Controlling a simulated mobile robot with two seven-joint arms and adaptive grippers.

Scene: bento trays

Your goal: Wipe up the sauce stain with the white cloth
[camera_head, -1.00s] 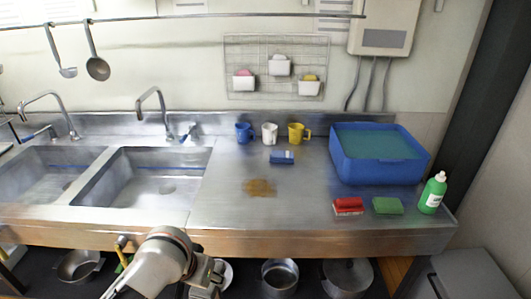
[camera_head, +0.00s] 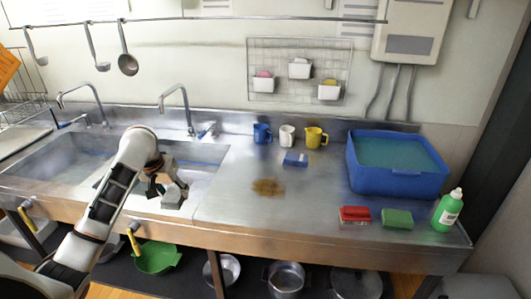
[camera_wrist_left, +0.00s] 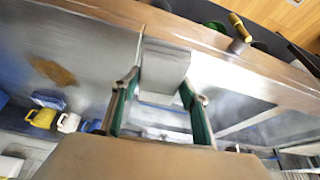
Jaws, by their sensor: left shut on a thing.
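The brown sauce stain (camera_head: 268,187) lies on the steel counter, right of the sinks; it also shows at the upper left in the left wrist view (camera_wrist_left: 54,72). My left gripper (camera_head: 160,187) is over the right sink near its front edge, left of the stain and apart from it. It is shut on a pale grey-white folded piece (camera_head: 174,194), which looks like the white cloth. In the left wrist view this piece (camera_wrist_left: 165,65) sits between the two green-sided fingers (camera_wrist_left: 163,92). My right gripper is not in view.
A blue block (camera_head: 295,160) and blue, white and yellow mugs (camera_head: 314,137) stand behind the stain. Red (camera_head: 354,217) and green (camera_head: 397,219) sponges, a green bottle (camera_head: 448,211) and a blue tub (camera_head: 398,184) are at right. Counter around the stain is clear.

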